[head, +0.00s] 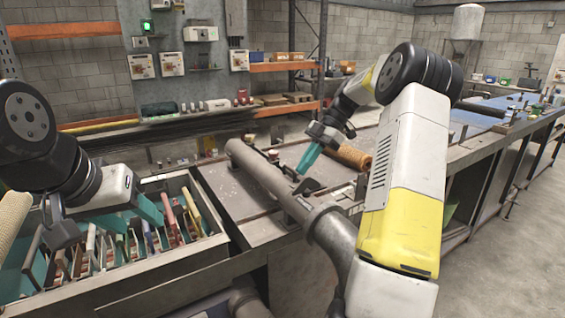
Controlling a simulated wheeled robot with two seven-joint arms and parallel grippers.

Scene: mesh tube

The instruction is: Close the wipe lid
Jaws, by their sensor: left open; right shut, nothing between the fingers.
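I cannot make out a wipe lid or a wipe container in the head view. My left gripper (97,224) is at the left, over a grey bin (160,265) of upright tools and handles. Its teal fingers are spread apart, with nothing clearly held between them. My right gripper (304,167) is above the bench, near a long grey pipe (262,174). Its teal fingers are together and hold nothing that I can see. I cannot tell whether they touch anything.
An orange-brown mesh roll (352,157) lies on the bench just right of my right gripper. A blue worktop (478,117) extends to the back right. A shelf with boxes (284,66) stands behind. The concrete floor (525,240) at right is clear.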

